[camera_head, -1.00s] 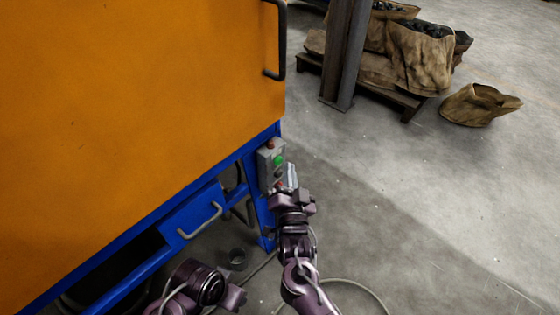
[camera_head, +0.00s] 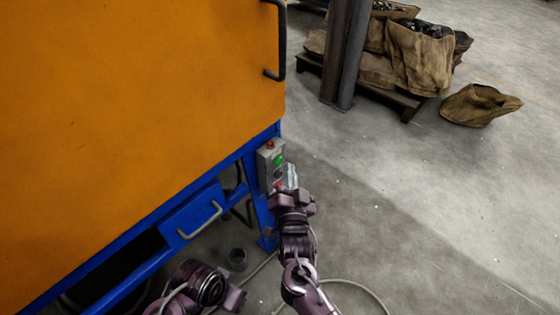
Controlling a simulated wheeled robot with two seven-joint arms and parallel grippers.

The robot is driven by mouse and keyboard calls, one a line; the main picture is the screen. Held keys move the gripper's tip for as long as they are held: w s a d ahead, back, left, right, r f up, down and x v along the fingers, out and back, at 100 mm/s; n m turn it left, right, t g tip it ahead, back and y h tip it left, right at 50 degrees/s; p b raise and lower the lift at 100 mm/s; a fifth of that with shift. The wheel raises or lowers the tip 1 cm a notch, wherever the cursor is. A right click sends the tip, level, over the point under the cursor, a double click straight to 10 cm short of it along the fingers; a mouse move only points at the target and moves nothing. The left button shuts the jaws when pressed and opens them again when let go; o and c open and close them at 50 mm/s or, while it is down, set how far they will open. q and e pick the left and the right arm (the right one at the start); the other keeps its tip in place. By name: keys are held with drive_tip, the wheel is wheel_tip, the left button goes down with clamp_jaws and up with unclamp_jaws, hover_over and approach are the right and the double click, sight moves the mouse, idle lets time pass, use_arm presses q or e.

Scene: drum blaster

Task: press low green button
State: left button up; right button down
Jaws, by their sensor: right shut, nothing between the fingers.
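A grey control box (camera_head: 265,164) is fixed to the blue leg of the orange machine. A green button (camera_head: 279,160) shows on its upper part, with a darker round spot below it. A small red part (camera_head: 280,185) shows low on the box, beside my right gripper. My right gripper (camera_head: 291,178) is shut and empty, with its fingers close in front of the lower part of the box. I cannot tell whether the fingertips touch it. The gripper hides part of the box's lower face. My left arm shows at the bottom, but its fingers cannot be made out.
The orange cabinet (camera_head: 140,100) with a black handle (camera_head: 281,40) fills the left. A blue drawer (camera_head: 190,215) with a grey handle is below it. A steel post (camera_head: 347,55) and brown sacks (camera_head: 420,60) on a pallet stand behind.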

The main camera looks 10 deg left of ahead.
drive_tip(key=shift+w+a, duration=0.1)
drive_tip(key=shift+a, duration=0.05)
idle(0.5)
drive_tip(key=shift+w+a, duration=0.2)
drive_tip(key=shift+w+a+b, duration=0.25)
drive_tip(key=shift+a+b, duration=0.1)
drive_tip(key=shift+b, duration=0.1)
idle(0.7)
idle(0.3)
drive_tip(key=shift+s+d+p, duration=0.55)
drive_tip(key=shift+d+p, duration=0.1)
drive_tip(key=shift+d, duration=0.05)
drive_tip(key=s+d+p, duration=0.1)
drive_tip(key=d, duration=0.1)
drive_tip(key=s+d+p, duration=0.2)
idle(0.4)
